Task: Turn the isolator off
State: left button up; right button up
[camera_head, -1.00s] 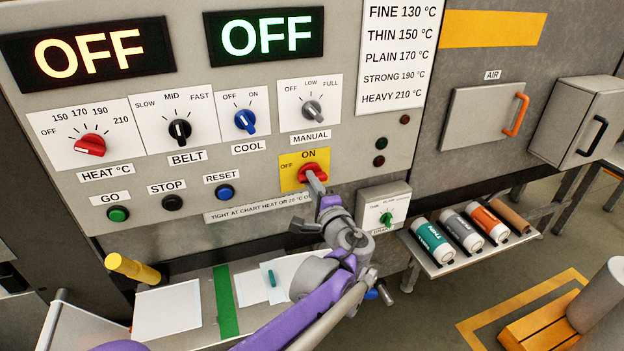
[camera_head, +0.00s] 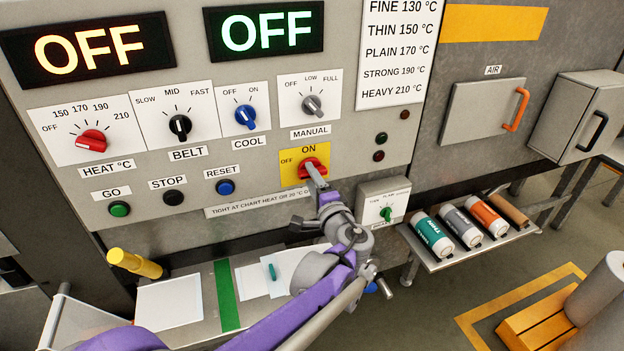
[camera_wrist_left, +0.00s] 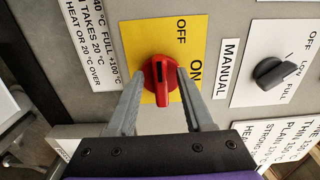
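The isolator is a red rotary knob (camera_head: 313,166) on a yellow plate marked OFF at the left and ON at the top. In the left wrist view the knob (camera_wrist_left: 161,82) has its raised handle running roughly up and down, its upper end towards the OFF word. My left gripper (camera_head: 317,176) is at the knob. In the left wrist view its two fingers (camera_wrist_left: 163,75) are apart, one on each side of the knob, very close to it. Whether they touch it I cannot tell. My right gripper is not in view.
Both displays (camera_head: 264,31) read OFF. Several labelled rollers (camera_head: 433,235) lie on a shelf at the right. A yellow handle (camera_head: 135,263) sticks out at lower left.

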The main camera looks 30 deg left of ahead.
pick_arm(q)
jog(key=v, duration=1)
jog(key=shift+s+d+b, duration=0.25)
jog(key=shift+d+b, duration=0.05)
jog(key=shift+b, duration=0.1)
jog(key=s+a+f+n+g+h, duration=0.2)
jog(key=s+f+n+g+h, duration=0.3)
jog(key=s+f, duration=0.75)
jog(key=s+d+f+n+g+h, duration=0.1)
jog(key=s+d+f+n+h, duration=0.2)
jog(key=s+d+f+h, duration=0.4)
jog(key=shift+d+f+h, duration=0.8)
jog(key=shift+d+f, duration=0.1)
jog(key=shift+f, duration=0.1)
jog(key=shift+s, duration=0.1)
